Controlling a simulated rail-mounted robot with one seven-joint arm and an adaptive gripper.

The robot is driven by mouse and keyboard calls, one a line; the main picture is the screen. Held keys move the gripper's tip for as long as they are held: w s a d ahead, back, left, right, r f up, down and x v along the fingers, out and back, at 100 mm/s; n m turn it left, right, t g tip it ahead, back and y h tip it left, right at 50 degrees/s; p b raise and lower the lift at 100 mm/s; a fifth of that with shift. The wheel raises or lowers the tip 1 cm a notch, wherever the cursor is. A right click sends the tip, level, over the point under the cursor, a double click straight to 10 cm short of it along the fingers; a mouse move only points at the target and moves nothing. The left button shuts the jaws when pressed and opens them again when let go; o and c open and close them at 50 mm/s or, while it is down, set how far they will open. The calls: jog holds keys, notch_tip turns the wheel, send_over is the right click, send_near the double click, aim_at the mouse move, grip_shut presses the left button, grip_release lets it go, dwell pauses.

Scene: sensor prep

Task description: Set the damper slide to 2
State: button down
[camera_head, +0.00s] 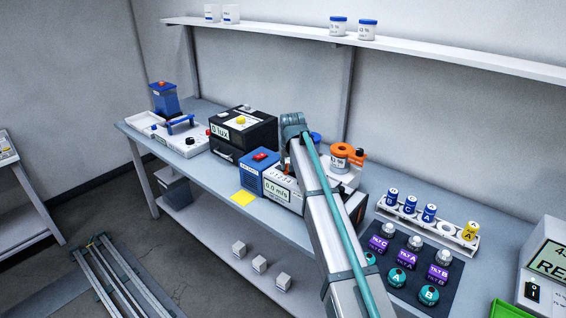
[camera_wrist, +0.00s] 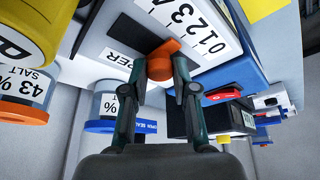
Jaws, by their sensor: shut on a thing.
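The damper slide's orange knob (camera_wrist: 163,50) sits at the end of a dark slot (camera_wrist: 130,36) on a pale housing in the wrist view. A white scale strip (camera_wrist: 188,22) with the numbers 0 to 4 runs beside the slot. The knob stands by the low-number end, near 0; its exact reading is hard to tell. My gripper (camera_wrist: 160,70) is shut on the knob, one finger on each side. In the head view the white unit (camera_head: 276,204) with a 0.0 m/s display stands on the bench, partly hidden by my arm, which also hides the knob.
A blue box with a red button (camera_head: 262,156) stands left of the unit. An orange-collared jar (camera_head: 343,151) stands to its right. Farther right are a vial rack (camera_head: 405,218) and a dark mat with several bottles. A yellow note (camera_head: 243,197) lies at the bench's front.

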jog(key=shift+a, duration=0.1)
jog(key=c, duration=0.9)
grip_release()
jog(key=shift+r, duration=0.1)
jog(key=v, duration=1.2)
jog(key=shift+w, duration=0.15)
